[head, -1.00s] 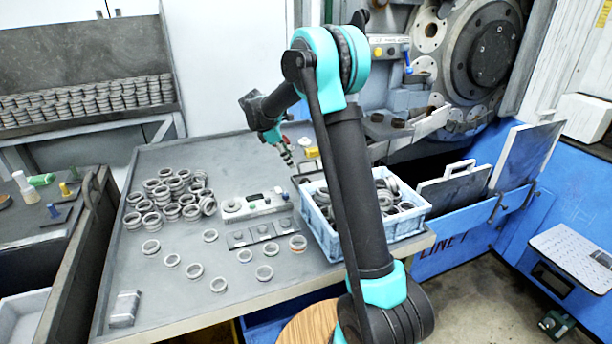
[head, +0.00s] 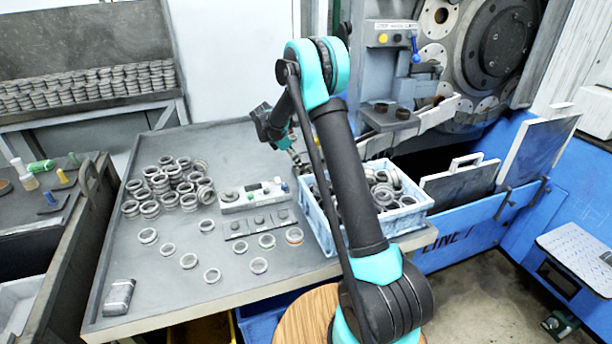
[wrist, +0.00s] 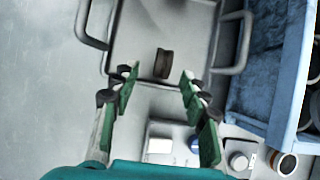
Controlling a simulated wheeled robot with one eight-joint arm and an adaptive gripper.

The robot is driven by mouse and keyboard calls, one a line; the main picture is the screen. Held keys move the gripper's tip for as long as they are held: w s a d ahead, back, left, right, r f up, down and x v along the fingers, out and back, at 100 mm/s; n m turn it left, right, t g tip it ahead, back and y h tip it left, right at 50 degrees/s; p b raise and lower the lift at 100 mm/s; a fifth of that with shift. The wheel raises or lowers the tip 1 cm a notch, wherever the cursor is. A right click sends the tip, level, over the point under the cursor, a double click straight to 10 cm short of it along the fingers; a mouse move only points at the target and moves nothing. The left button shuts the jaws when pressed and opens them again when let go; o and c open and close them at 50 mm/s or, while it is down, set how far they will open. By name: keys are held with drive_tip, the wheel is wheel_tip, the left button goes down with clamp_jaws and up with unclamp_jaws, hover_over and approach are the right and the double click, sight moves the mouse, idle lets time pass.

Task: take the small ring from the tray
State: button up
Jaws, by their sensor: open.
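The tray (wrist: 135,40) is light grey with a bar handle on each side. My gripper (wrist: 160,88) is open, with its green-padded fingers apart at the tray's near edge. The ring lies just beyond the fingertips, in line with the gap, with nothing between the fingers. In the head view my gripper (head: 296,156) hangs low over the back of the table, left of the blue crate. My arm hides the tray and small ring there.
The blue crate (head: 318,222), full of rings, stands close right of the gripper; its wall (wrist: 262,70) shows in the wrist view. A control box (head: 252,200) lies on the table nearer the camera. Piled rings (head: 168,185) are at left.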

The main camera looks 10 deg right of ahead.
sight(306, 170)
drive_tip(key=shift+s+d+x, duration=0.1)
drive_tip(key=shift+s+x, duration=0.05)
drive_tip(key=shift+x, duration=1.4)
drive_tip(key=shift+s+d+x, duration=0.1)
drive_tip(key=shift+s+x, duration=0.05)
drive_tip(key=shift+x, duration=1.4)
drive_tip(key=shift+r, duration=0.15)
clamp_jaws()
